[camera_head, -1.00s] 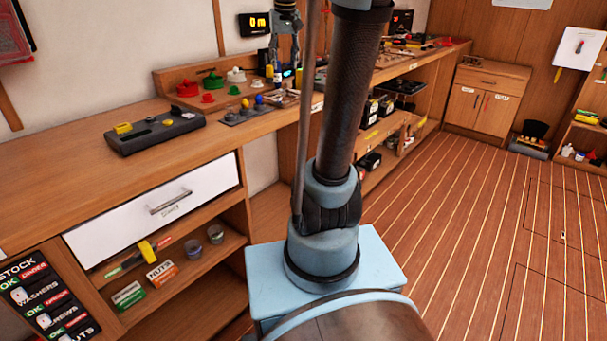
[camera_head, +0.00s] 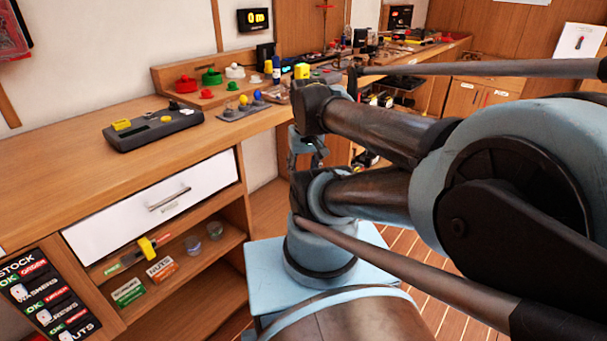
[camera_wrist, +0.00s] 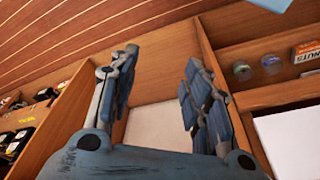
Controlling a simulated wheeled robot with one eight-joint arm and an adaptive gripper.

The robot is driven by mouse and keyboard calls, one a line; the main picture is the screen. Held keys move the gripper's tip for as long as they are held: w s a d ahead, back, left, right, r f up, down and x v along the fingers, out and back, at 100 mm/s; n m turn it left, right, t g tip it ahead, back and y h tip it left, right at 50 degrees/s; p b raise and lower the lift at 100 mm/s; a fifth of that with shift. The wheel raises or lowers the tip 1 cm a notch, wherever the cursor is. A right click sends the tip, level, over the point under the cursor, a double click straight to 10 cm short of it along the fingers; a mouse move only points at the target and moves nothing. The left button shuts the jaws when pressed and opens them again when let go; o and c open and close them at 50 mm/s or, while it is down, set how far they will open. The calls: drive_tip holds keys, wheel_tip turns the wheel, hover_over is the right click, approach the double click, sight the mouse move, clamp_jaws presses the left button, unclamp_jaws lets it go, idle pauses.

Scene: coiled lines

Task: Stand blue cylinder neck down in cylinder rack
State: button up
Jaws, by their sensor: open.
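My gripper (camera_head: 308,155) hangs below the bench-top level beside the bench's front edge, partly hidden by my arm in the head view. In the wrist view my gripper (camera_wrist: 160,68) has its two fingers spread wide with nothing between them. A small dark blue upright cylinder (camera_head: 276,69) stands at the back of the bench; it may be the blue cylinder, but which end is its neck is too small to tell. A grey plate (camera_head: 232,115) with small grey, yellow and blue round pieces lies in front of it. I cannot tell which thing is the cylinder rack.
The wooden bench (camera_head: 60,160) carries a grey box (camera_head: 150,134) with yellow parts and red, green and white knobs behind. A white drawer (camera_head: 115,225) is shut. Shelves below hold jars and small boxes. The bench's left part is clear.

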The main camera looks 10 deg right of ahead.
wheel_tip(320, 180, up, 37)
hover_over(275, 58)
drive_tip(key=s, duration=0.4)
drive_tip(key=shift+t, duration=0.5)
drive_tip(key=x, duration=1.2)
drive_tip(key=shift+w+f, duration=0.1)
drive_tip(key=shift+f, duration=0.1)
drive_tip(key=shift+d+x, duration=0.2)
drive_tip(key=shift+x, duration=2.4)
drive_tip(key=shift+w, duration=0.2)
clamp_jaws()
